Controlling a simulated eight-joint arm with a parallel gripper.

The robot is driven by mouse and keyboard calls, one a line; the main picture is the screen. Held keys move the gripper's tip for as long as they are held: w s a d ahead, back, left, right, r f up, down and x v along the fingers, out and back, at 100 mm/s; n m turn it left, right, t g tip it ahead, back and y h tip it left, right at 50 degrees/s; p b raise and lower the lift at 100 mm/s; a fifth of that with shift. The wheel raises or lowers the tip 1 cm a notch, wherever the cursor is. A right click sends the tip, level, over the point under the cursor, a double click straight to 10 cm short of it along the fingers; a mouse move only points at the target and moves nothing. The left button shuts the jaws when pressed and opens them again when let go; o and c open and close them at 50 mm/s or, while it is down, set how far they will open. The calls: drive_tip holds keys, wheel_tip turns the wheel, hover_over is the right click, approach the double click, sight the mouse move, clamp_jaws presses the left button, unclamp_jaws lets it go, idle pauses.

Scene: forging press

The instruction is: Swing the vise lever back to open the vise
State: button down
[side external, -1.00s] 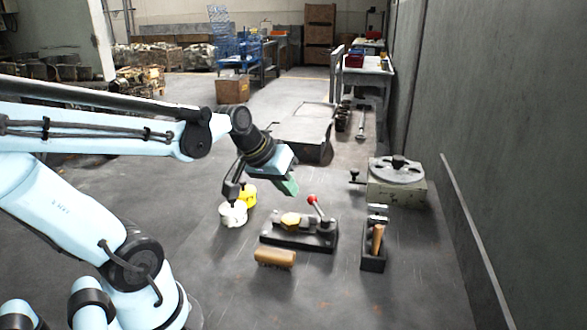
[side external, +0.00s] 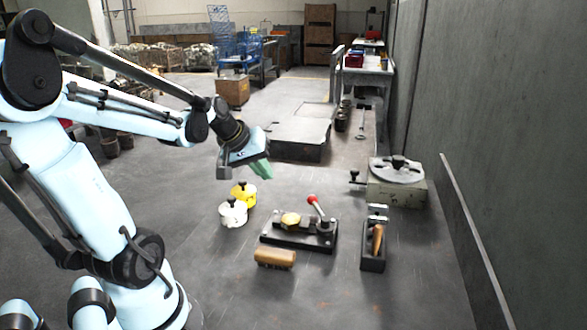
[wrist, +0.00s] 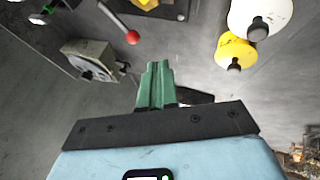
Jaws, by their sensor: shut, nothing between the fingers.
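The vise (side external: 322,241) is a dark low block on the table with a brass hexagonal piece (side external: 291,219) at its middle. Its lever (side external: 319,209) ends in a red knob (side external: 312,199) and leans up to the left at the vise's right end. The lever's red knob (wrist: 133,37) also shows near the top of the wrist view, with part of the vise cut off by the frame edge. My gripper (side external: 263,170) is above and behind the vise to the left, apart from the lever. Its green fingers (wrist: 157,85) are shut together and empty.
A white pot (side external: 233,214) and a yellow pot (side external: 244,194) stand left of the vise.

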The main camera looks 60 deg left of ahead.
drive_tip(key=x, duration=0.9)
drive_tip(key=shift+w+f, duration=0.15)
drive_tip(key=shift+f, duration=0.15)
drive_tip(key=shift+w+d+f, duration=0.2)
drive_tip(key=shift+w+d, duration=0.3)
drive_tip(key=shift+w, duration=0.35)
drive_tip(key=shift+w+d+f, duration=0.25)
drive_tip(key=shift+w+d, duration=0.2)
drive_tip(key=shift+w, duration=0.4)
drive_tip(key=shift+w, duration=0.1)
drive_tip(key=shift+w+m+h, duration=0.9)
drive_tip(key=shift+w+m, duration=0.35)
drive_tip(key=shift+m, duration=0.15)
drive_tip(key=w+m+h, duration=0.2)
drive_tip(key=w+m, duration=0.1)
drive_tip(key=shift+d+m+g, duration=0.3)
drive_tip(key=shift+d, duration=0.1)
drive_tip(key=w+m, duration=0.1)
drive_tip(key=w+d+m+h, duration=0.1)
drive_tip(key=shift+d+m+g, duration=0.15)
drive_tip(key=shift+m+g, duration=0.25)
drive_tip(key=shift+w+d+m+g+h, duration=0.5)
drive_tip(key=shift+w+d+m+h, duration=0.25)
drive_tip(key=shift+m, duration=0.45)
drive_tip(key=shift+w+d+m+g+h, duration=0.25)
drive_tip(key=shift+w+d+m+g, duration=0.2)
drive_tip(key=shift+d+m, duration=0.35)
drive_tip(key=shift+w+d, duration=0.25)
drive_tip(key=shift+d, duration=0.05)
